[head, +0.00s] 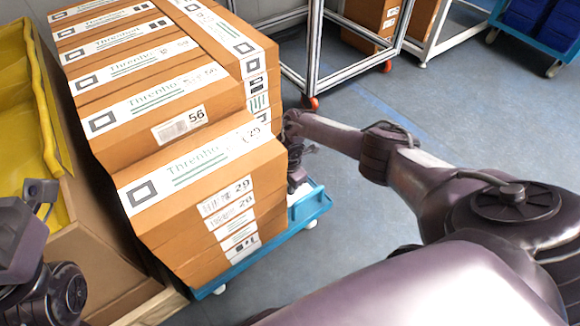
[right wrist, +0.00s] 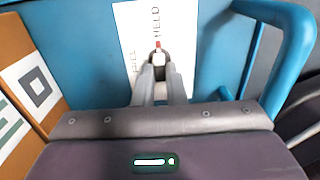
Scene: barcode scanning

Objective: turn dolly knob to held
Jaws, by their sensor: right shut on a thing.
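The blue dolly (head: 312,208) stands under a stack of cartons; its blue panel (right wrist: 85,60) fills much of the right wrist view. A white label (right wrist: 128,25) on that panel bears two words; one looks like HELD, the other starts like REL and is partly covered. The small knob (right wrist: 158,58) has a red mark at its top, pointing toward the HELD-like word. My right gripper (right wrist: 160,75) is shut on the knob. In the head view my right gripper (head: 296,178) is beside the stack's right side. Of my left arm, only parts show at the left edge, without fingers.
Brown cartons (head: 195,175) are stacked high on the dolly, close to my right gripper. A blue handle bar (right wrist: 292,50) stands right of the knob. A metal frame cart (head: 313,60) stands behind; floor to the right is clear.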

